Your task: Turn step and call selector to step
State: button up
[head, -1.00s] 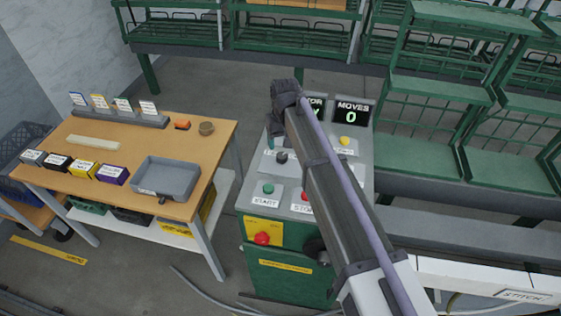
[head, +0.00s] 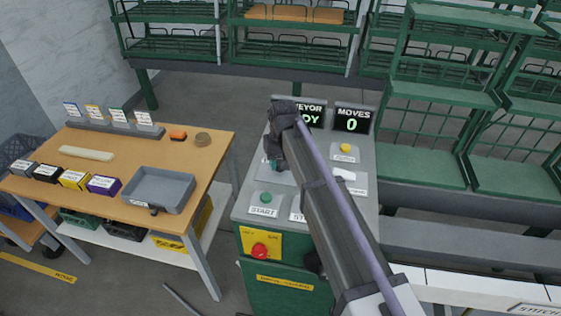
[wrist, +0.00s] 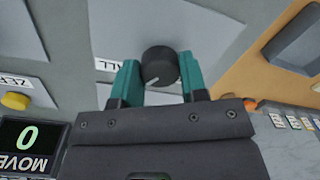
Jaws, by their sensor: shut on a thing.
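The selector is a round black knob (wrist: 160,66) with a light pointer mark, on a grey plate of the control console (head: 247,212). In the wrist view my gripper (wrist: 160,80) has its two teal fingers on either side of the knob, shut on it. The pointer mark points down and to the right in that view. A label (wrist: 110,65) beside the knob is partly covered by a finger, with "ALL" showing upside down. In the head view my arm hides the knob, and only a bit of the gripper (head: 273,162) shows.
The console also carries a green START button (head: 266,198), a yellow button (head: 345,147), a red button (head: 259,250) and a MOVES display (head: 352,119) reading 0. A wooden table (head: 120,160) with a grey tray (head: 160,189) stands to the left. Green racks (head: 430,90) stand behind.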

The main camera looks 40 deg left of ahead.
jog(key=shift+c, duration=0.6)
jog(key=n, duration=1)
jog(key=shift+n, duration=1.9)
jog(key=o, duration=0.9)
